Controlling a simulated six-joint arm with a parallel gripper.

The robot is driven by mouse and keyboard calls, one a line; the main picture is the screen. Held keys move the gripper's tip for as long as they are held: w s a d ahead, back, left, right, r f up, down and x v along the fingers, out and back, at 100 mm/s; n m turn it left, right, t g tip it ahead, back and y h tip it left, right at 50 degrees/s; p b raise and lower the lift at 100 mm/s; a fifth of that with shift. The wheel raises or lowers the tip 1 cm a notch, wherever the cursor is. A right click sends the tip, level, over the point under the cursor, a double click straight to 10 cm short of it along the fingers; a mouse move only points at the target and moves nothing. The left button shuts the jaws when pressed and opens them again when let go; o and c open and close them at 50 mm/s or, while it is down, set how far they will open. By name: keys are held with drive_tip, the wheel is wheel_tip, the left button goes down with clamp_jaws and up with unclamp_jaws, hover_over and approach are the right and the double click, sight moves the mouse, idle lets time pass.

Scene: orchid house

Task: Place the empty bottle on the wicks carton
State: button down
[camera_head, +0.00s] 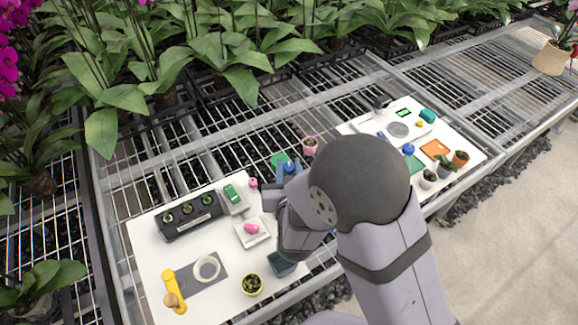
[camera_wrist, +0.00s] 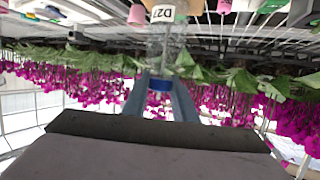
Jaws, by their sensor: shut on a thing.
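My gripper (camera_wrist: 161,95) is shut on a clear bottle (camera_wrist: 166,48) with a blue cap (camera_wrist: 160,84). The bottle looks empty and is held at its cap end, between two blue-grey fingers. In the wrist view, the scene appears upside down. In the head view, my gripper (camera_head: 288,171) is at the gap between the two white boards, and my arm hides most of the bottle. No carton is readable as wicks; a dark teal box (camera_head: 281,264) at the left board's edge and a teal block (camera_head: 427,115) on the right board are candidates, but I cannot tell.
The left board (camera_head: 150,250) bears a black pot tray (camera_head: 188,215), a yellow tool (camera_head: 173,290), a tape ring (camera_head: 206,268) and a small cactus pot (camera_head: 252,284). The right board bears a scale (camera_head: 397,130), an orange tray (camera_head: 435,149) and small potted plants. Orchids line the back.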

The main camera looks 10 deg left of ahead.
drive_tip(key=shift+f, duration=0.2)
drive_tip(key=c, duration=1.4)
unclamp_jaws()
drive_tip(key=shift+c, duration=0.2)
drive_tip(key=shift+r, duration=0.2)
drive_tip(key=b+v, duration=0.1)
drive_tip(key=v, duration=0.4)
drive_tip(key=shift+s, duration=0.2)
wheel_tip(320, 180, up, 7)
drive_tip(key=shift+w+p, duration=0.2)
drive_tip(key=shift+p, duration=0.25)
